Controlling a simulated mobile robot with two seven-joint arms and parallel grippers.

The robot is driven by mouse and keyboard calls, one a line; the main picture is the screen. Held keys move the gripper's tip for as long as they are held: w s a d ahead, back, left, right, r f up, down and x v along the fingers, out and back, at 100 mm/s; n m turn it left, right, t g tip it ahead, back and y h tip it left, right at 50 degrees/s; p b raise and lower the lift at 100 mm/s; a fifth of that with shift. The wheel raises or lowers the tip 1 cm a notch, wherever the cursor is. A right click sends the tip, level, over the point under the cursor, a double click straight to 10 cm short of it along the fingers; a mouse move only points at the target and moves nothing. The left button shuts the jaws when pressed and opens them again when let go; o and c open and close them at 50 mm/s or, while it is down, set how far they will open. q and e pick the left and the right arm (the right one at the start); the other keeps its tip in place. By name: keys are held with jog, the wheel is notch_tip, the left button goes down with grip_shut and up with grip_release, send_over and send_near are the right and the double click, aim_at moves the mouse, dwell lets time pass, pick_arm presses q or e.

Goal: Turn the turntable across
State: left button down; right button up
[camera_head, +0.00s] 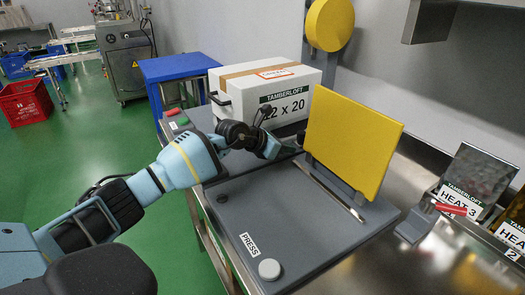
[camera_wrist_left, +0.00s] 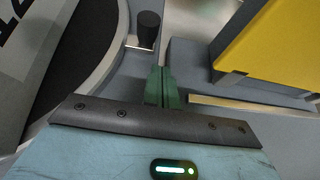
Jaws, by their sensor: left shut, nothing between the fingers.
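The turntable (camera_wrist_left: 88,62) shows in the left wrist view as a dark disc with a pale curved rim. A black upright peg (camera_wrist_left: 149,28) stands by its rim. The white carton (camera_head: 293,86) labelled TAMBERLOFT 12 x 20 stands behind my left gripper in the head view and hides most of the turntable there. Its printed side shows at the left of the wrist view. My left gripper (camera_wrist_left: 161,86) is shut and empty, its fingertips pointing toward the peg with a small gap in the picture. Contact cannot be told. My right gripper is not in view.
A yellow upright panel (camera_head: 350,140) stands just right of the left gripper, behind a metal strip. A grey PRESS plate with a round button (camera_head: 269,269) lies in front. Heat-labelled bags (camera_head: 476,180) stand at the right. A blue table (camera_head: 178,68) is behind.

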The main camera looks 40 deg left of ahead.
pick_arm(q)
jog(key=v, duration=0.3)
jog(key=d+v, duration=0.1)
jog(key=shift+s+a, duration=0.15)
jog(key=shift+s, duration=0.4)
jog(key=shift+s+a+r+p, duration=0.1)
jog(key=shift+s+a+p, duration=0.05)
jog(key=shift+s+p, duration=0.15)
jog(key=shift+s+a+r, duration=0.1)
jog(key=shift+s+r, duration=0.35)
jog(key=shift+s, duration=0.35)
jog(key=shift+s+r, duration=0.45)
jog(key=shift+s, duration=0.3)
jog(key=shift+s+a+r, duration=0.1)
jog(key=shift+s+r, duration=0.35)
jog(key=shift+s, duration=0.35)
